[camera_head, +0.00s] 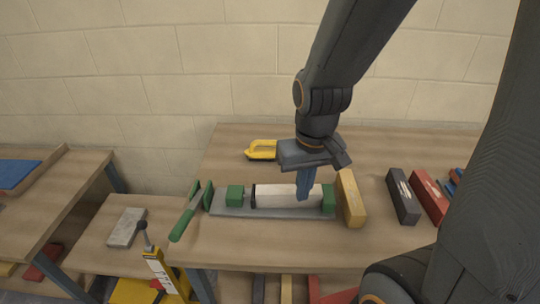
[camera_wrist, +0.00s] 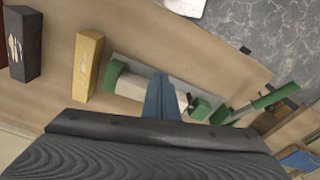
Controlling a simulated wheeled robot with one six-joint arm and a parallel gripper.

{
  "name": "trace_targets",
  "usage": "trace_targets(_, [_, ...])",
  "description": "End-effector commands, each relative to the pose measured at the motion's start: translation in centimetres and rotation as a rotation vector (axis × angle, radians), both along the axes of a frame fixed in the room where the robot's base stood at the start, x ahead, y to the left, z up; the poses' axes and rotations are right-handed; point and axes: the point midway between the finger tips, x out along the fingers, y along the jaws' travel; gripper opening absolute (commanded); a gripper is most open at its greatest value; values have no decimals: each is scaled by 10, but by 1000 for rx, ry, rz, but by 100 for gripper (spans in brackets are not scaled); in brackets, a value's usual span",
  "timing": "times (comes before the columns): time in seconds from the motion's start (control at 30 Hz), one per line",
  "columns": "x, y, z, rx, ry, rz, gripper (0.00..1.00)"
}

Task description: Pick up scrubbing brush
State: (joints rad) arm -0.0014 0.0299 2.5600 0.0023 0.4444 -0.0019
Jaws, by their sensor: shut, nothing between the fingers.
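A yellow tool with a loop-shaped handle (camera_head: 262,149) lies at the back of the wooden bench, left of my wrist; it may be the scrubbing brush, but I cannot tell for sure. It does not show in the wrist view. My gripper (camera_head: 304,196) points down with its blue fingers shut and empty. The fingers also show in the wrist view (camera_wrist: 162,85). They are over or in front of the right part of a white block (camera_head: 275,195) between two green blocks on a grey plate (camera_head: 240,212). I cannot tell whether they touch it.
A yellow box (camera_head: 350,200) stands just right of the plate. A dark box (camera_head: 403,197) and a red box (camera_head: 430,196) are further right. A green bar (camera_head: 184,222) sticks out at the plate's left end. A block wall (camera_head: 180,60) rises behind the bench.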

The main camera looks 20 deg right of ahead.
Motion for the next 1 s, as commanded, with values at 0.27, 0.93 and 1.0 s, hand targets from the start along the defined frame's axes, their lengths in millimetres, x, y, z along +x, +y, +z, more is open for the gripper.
trace_targets(0.27, [0,0,0,0,0,0,0])
trace_targets(0.93, [119,-4,-22,118,-48,-480,67])
trace_targets(1.0, [145,-5,-24,159,-24,-633,67])
